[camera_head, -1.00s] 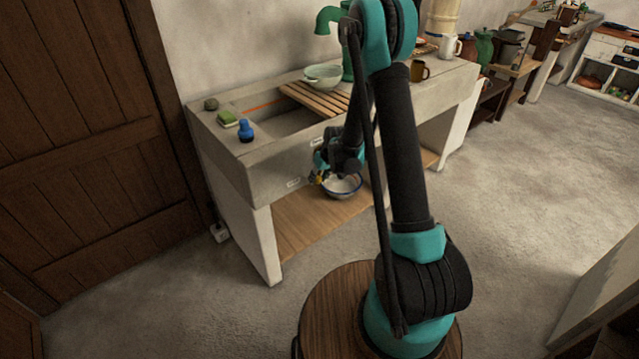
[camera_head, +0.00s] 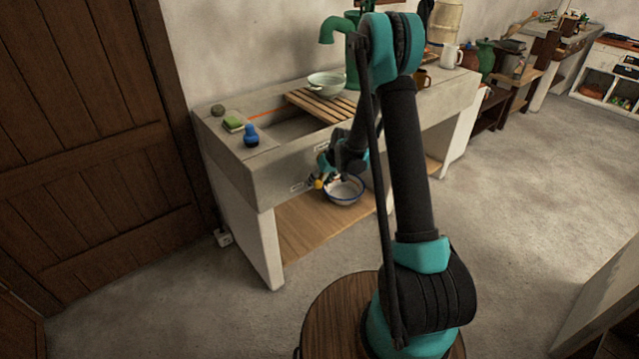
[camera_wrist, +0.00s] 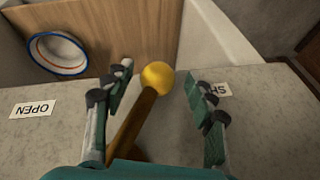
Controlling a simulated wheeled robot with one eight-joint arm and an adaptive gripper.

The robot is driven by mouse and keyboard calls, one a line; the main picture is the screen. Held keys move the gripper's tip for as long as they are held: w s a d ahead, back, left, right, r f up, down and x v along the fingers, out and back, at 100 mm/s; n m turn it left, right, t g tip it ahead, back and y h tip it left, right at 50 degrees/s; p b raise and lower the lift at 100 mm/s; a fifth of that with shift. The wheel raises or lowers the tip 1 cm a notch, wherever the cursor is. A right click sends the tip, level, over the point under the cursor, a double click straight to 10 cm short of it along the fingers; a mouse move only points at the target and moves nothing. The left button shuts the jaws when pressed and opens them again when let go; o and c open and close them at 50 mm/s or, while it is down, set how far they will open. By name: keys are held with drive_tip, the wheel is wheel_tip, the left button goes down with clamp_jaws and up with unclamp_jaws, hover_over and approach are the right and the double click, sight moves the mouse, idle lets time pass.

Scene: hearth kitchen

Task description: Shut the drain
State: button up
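A drain lever with a brown shaft (camera_wrist: 134,117) and a yellow ball knob (camera_wrist: 158,77) sticks out from the front of the stone sink (camera_head: 262,176). The wrist view shows it between a white OPEN label (camera_wrist: 32,109) on the left and a partly covered label reading "SH" (camera_wrist: 219,89) on the right. The knob is nearer the "SH" side. My gripper (camera_wrist: 160,90) is open, with one finger on each side of the lever and visible gaps to both. In the head view my gripper (camera_head: 322,176) is at the sink front, small and partly hidden by my arm.
A white bowl with a blue rim (camera_head: 344,189) sits on the wooden shelf (camera_head: 300,228) below the sink. Open floor lies in front.

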drive_tip(key=v, duration=1.2)
drive_tip(key=shift+s, duration=0.1)
drive_tip(key=s+d+r+m+h, duration=0.1)
drive_tip(key=s+d, duration=0.3)
drive_tip(key=s, duration=0.6)
drive_tip(key=s+d+r+m+t+h, duration=0.1)
drive_tip(key=s+d, duration=0.3)
drive_tip(key=s, duration=0.6)
drive_tip(key=s+d+r+m+h, duration=0.1)
drive_tip(key=s+d, duration=0.3)
drive_tip(key=s, duration=0.7)
drive_tip(key=shift+r+m+h, duration=0.4)
drive_tip(key=shift+r+m, duration=0.4)
